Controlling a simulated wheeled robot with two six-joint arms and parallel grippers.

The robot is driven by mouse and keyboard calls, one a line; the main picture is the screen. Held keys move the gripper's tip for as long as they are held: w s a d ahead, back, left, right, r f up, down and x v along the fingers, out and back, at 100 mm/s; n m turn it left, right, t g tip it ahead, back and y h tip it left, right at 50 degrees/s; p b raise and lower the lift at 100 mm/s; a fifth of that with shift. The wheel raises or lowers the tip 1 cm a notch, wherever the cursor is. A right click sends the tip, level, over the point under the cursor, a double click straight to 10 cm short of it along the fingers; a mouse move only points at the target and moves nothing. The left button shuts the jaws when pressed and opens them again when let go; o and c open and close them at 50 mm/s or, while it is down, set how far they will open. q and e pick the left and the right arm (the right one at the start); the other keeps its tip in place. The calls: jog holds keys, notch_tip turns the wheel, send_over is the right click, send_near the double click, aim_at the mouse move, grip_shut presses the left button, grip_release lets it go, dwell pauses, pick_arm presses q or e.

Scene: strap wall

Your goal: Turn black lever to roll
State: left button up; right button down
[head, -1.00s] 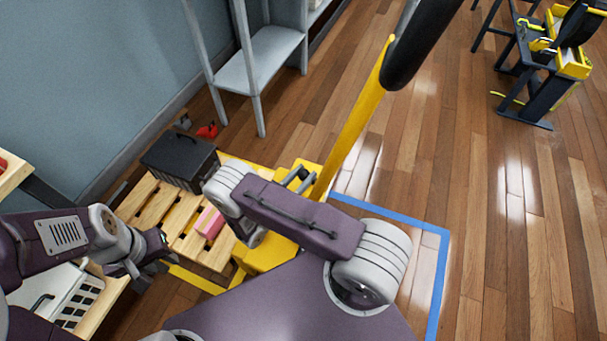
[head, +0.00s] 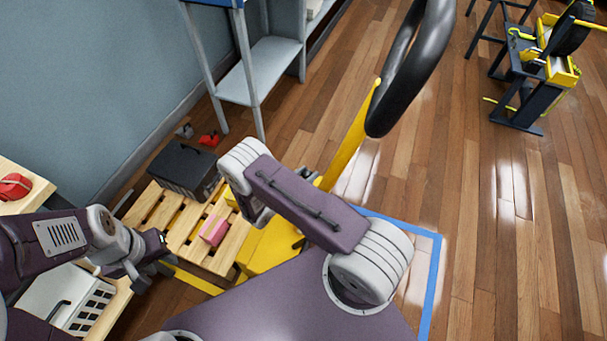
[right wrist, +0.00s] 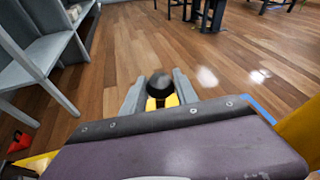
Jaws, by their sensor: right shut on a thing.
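A black round knob (right wrist: 160,86), which looks like the end of the black lever, sits between the two grey fingers of my right gripper (right wrist: 160,93) in the right wrist view. The fingers are shut on it. In the head view my right forearm hides the knob and most of the right gripper. A yellow pole (head: 350,140) with a large black loop handle (head: 415,65) rises from a yellow base (head: 262,250), beyond my right arm. My left gripper (head: 150,255) is at the lower left, beside the wooden pallet; its finger opening is unclear.
The wooden pallet (head: 185,225) carries a black case (head: 184,168) and a pink block (head: 214,231). A grey shelf (head: 262,70) stands by the wall. Blue tape (head: 435,285) marks the floor. A black and yellow cart (head: 535,85) stands far right. The wooden floor between is open.

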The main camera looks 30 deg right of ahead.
jog(key=shift+w+d+r, duration=0.2)
jog(key=shift+w+d, duration=0.25)
jog(key=shift+d, duration=0.1)
jog(key=shift+w+d+f+b, duration=0.1)
jog(key=shift+w+d+b, duration=0.2)
pick_arm(q)
jog(key=shift+r, duration=0.3)
pick_arm(e)
jog(key=c, duration=0.9)
grip_release()
jog(key=shift+c, duration=0.2)
jog(key=p+v, duration=0.2)
jog(key=v, duration=0.7)
pick_arm(q)
notch_tip(320, 180, up, 2)
jog(key=shift+r, duration=0.2)
